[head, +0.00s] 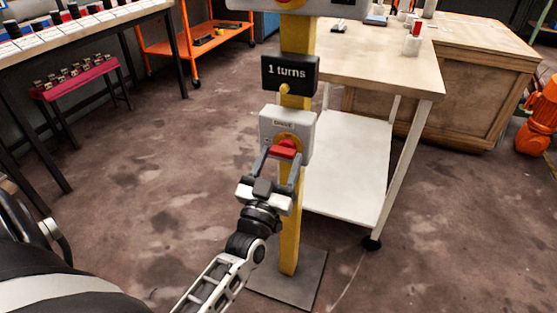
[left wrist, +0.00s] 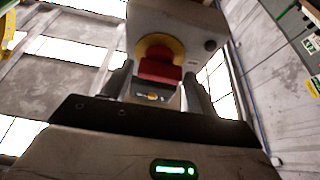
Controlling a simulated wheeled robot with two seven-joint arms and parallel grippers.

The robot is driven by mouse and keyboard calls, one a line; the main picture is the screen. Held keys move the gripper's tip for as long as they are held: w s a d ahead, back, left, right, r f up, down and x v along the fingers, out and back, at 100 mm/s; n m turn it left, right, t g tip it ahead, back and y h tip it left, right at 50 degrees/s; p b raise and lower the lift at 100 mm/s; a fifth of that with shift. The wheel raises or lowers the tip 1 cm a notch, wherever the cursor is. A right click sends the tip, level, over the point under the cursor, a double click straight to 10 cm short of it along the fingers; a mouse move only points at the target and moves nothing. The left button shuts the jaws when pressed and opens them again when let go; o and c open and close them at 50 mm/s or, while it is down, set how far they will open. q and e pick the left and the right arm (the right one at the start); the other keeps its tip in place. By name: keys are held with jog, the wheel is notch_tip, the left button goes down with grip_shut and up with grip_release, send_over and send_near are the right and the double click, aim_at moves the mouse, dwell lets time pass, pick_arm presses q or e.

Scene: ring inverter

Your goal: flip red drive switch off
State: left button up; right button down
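The red drive switch (head: 284,150) sits on a yellow disc on a grey box labelled DRIVE (head: 287,126), mounted on a yellow post (head: 290,236). My left gripper (head: 279,160) is in front of the box, its fingers apart on either side of the red switch. In the left wrist view the red switch (left wrist: 158,68) shows between the two fingers (left wrist: 157,85), with the yellow disc around its top. I cannot tell whether the fingers touch it. My right gripper is not in view.
A black sign reading "1 turns" (head: 290,75) is above the drive box. A white wheeled table (head: 345,185) stands close on the right of the post. An orange cart (head: 190,45) and a long table (head: 70,38) are at the back left.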

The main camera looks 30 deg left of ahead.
pick_arm(q)
jog(key=shift+o, duration=0.5)
jog(key=shift+s+d+f, duration=0.1)
jog(key=shift+s+f, duration=0.1)
jog(key=shift+s, duration=0.15)
jog(key=v, duration=1.1)
jog(key=shift+s, duration=0.15)
